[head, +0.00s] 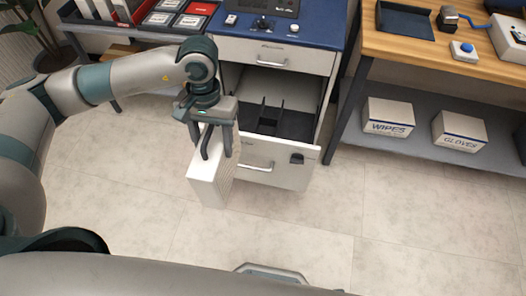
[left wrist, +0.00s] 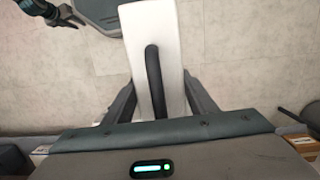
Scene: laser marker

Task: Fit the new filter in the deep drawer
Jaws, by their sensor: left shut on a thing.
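My left gripper (head: 214,143) is shut on the new filter (head: 208,185), a white box-like block with pleated sides and a dark strap on top. The filter hangs above the floor, to the left of and in front of the deep drawer (head: 285,172). In the left wrist view the filter (left wrist: 149,32) is between the fingers, with the dark strap along it. The deep drawer is pulled open from the blue-topped cabinet and shows a dark interior with upright dividers. The filter is apart from the drawer's inside.
A shut upper drawer (head: 275,56) sits above the open one. At right, a wooden bench (head: 425,50) has a shelf with a wipes box (head: 388,119) and a gloves box (head: 459,132). At upper left is a rack of trays (head: 160,18). The floor in front is clear.

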